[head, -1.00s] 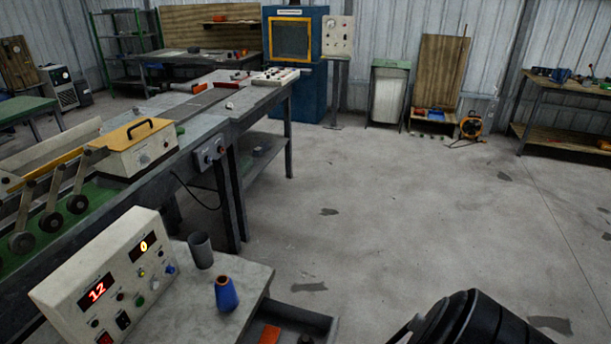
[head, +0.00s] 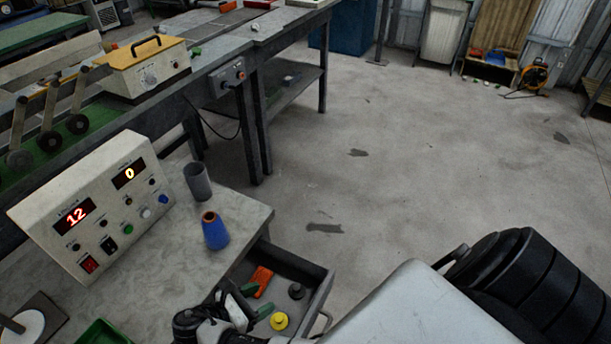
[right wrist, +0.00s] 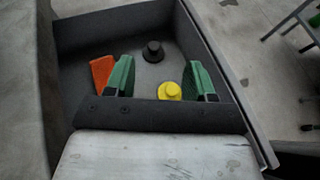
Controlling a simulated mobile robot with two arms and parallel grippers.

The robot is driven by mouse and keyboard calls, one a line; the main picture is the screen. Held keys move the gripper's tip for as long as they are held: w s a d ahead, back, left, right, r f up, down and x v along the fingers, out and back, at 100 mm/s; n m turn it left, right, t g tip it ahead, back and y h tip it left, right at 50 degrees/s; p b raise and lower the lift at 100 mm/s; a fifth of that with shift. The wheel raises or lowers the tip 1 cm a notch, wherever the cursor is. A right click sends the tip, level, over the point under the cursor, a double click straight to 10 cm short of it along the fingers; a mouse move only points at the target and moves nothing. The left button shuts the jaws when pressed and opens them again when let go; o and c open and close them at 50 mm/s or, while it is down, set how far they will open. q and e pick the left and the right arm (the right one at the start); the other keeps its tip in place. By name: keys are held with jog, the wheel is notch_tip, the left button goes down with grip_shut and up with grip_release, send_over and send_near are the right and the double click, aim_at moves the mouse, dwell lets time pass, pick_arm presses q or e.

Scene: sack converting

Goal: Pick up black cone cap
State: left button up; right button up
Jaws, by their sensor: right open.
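The black cone cap (head: 296,291) lies in the open drawer (head: 318,298), toward its right side. In the right wrist view the black cap (right wrist: 153,52) stands on the drawer floor, beyond my fingertips and between their lines. My right gripper (head: 252,303) is open with green finger pads and is over the drawer; it also shows in the right wrist view (right wrist: 160,80). A yellow cap (right wrist: 170,91) lies nearer, by the right finger. It also shows in the head view (head: 279,321). Nothing is between the pads that I can see held. My left gripper is not in view.
An orange block (head: 262,280) lies in the drawer beside the left finger. The drawer walls are close around my gripper. On the bench above stand a blue cone (head: 215,232), a grey cup (head: 197,182) and a control box (head: 95,205). A green tray (head: 101,334) sits at the lower left.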

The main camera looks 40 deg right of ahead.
jog(key=b, duration=0.4)
send_near(296, 287)
jog(key=shift+s+a+r, duration=0.2)
jog(key=shift+a+r, duration=0.05)
jog(key=shift+a, duration=0.25)
jog(key=shift+s+a+r, duration=0.15)
jog(key=shift+a+r, duration=0.1)
jog(key=shift+a, duration=0.3)
jog(key=shift+d+f, duration=0.1)
jog(key=shift+f, duration=0.1)
jog(key=b+x, duration=0.1)
jog(key=x, duration=0.4)
jog(key=shift+d, duration=0.15)
jog(key=shift+w+d+f+b, duration=0.15)
jog(key=shift+d+f+b, duration=0.05)
jog(key=shift+d+b, duration=0.2)
jog(key=x, duration=0.4)
jog(key=shift+w+d+f, duration=0.1)
jog(key=shift+w+d, duration=0.1)
jog(key=shift+d, duration=0.05)
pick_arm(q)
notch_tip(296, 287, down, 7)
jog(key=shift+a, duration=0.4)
pick_arm(e)
jog(key=c, duration=1)
